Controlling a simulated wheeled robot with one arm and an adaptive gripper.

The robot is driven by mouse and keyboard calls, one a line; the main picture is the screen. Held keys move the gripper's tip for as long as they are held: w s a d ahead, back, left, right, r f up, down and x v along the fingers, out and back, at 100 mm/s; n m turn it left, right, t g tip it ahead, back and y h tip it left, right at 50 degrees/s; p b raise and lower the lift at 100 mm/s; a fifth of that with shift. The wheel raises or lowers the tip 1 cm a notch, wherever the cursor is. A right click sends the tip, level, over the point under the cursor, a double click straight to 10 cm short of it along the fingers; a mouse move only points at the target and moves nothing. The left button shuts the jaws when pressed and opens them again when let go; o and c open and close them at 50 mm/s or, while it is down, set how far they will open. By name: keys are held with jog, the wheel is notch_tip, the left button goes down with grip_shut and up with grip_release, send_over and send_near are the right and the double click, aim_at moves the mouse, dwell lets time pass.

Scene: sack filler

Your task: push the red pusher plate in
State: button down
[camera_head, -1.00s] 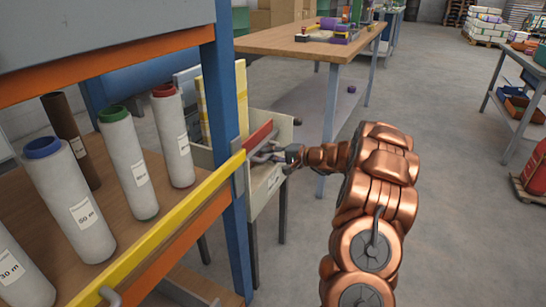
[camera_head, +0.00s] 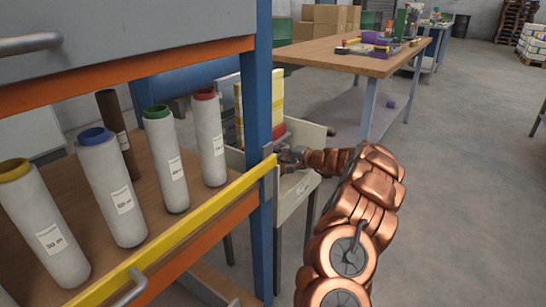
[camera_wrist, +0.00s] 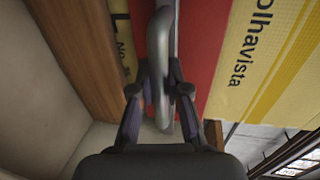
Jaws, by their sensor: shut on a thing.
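The red pusher plate (camera_head: 279,130) stands upright in a cream open-topped box (camera_head: 296,195), just behind the blue post. It is close against a yellow-and-white stack (camera_head: 262,95) of sacks. In the wrist view, red (camera_wrist: 205,35) shows behind a grey bar handle (camera_wrist: 160,50), with the printed yellow sack (camera_wrist: 265,55) to its right. My gripper (camera_head: 292,156) reaches into the box from the right. In the wrist view its fingers (camera_wrist: 160,100) are shut on the handle from both sides. The plate's lower part is hidden in the head view.
A blue post (camera_head: 258,90) and a yellow rail (camera_head: 190,220) stand left of my arm. Several capped white rolls (camera_head: 120,195) stand on the wooden shelf. A wooden bench (camera_head: 370,62) is behind the box. The floor (camera_head: 460,170) to the right is clear.

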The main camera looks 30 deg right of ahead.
jog(key=shift+w+r, duration=0.1)
jog(key=c, duration=1.1)
grip_release()
jog(key=shift+w, duration=0.1)
jog(key=shift+c, duration=0.2)
jog(key=v, duration=1.2)
